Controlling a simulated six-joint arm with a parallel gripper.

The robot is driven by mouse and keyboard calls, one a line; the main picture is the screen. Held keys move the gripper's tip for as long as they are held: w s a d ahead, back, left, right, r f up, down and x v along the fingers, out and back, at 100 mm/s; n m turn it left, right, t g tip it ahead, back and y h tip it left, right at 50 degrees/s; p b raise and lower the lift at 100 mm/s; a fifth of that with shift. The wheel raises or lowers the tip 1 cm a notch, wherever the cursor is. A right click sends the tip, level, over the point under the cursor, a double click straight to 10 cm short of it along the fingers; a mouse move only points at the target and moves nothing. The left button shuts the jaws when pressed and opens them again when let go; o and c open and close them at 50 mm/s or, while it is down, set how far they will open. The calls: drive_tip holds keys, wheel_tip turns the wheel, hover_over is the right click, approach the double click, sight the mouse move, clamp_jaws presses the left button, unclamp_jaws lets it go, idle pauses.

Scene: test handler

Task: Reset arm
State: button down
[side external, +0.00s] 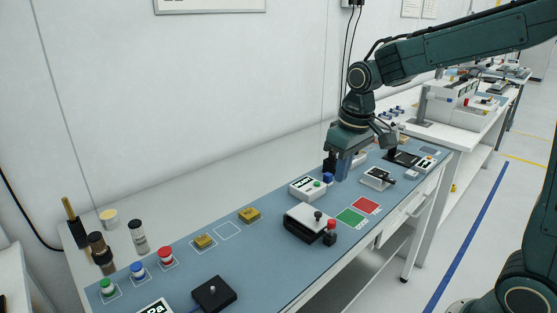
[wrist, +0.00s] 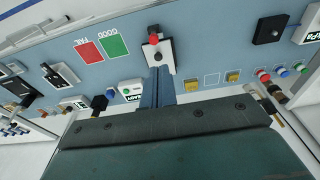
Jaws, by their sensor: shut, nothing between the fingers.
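My gripper (side external: 343,174) hangs from my arm above the far half of the blue bench mat, behind the white display box (side external: 303,191). Its fingers are together and hold nothing; they also show in the wrist view (wrist: 164,82). The test handler (side external: 305,226), a dark base with a white top, a black knob and a red-topped lever, stands nearer on the mat. In the wrist view the handler (wrist: 159,56) appears just beyond my fingertips. I cannot tell the exact height of the fingers above the mat.
Green (side external: 350,217) and red (side external: 367,205) pads lie beside the handler. Gold blocks (side external: 249,215) (side external: 204,242) flank an empty outlined square (side external: 228,231). Coloured buttons (side external: 137,269), a black box (side external: 213,294) and cylinders (side external: 139,238) occupy the near end. A wall runs behind the bench.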

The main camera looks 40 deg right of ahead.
drive_tip(key=s+a+r+t, duration=0.1)
drive_tip(key=s+r+t, duration=0.1)
drive_tip(key=s, duration=0.7)
drive_tip(key=s+a+r+t, duration=0.1)
drive_tip(key=s+r+t, duration=0.1)
drive_tip(key=s, duration=0.8)
drive_tip(key=shift+a+r, duration=0.2)
drive_tip(key=shift+a, duration=0.05)
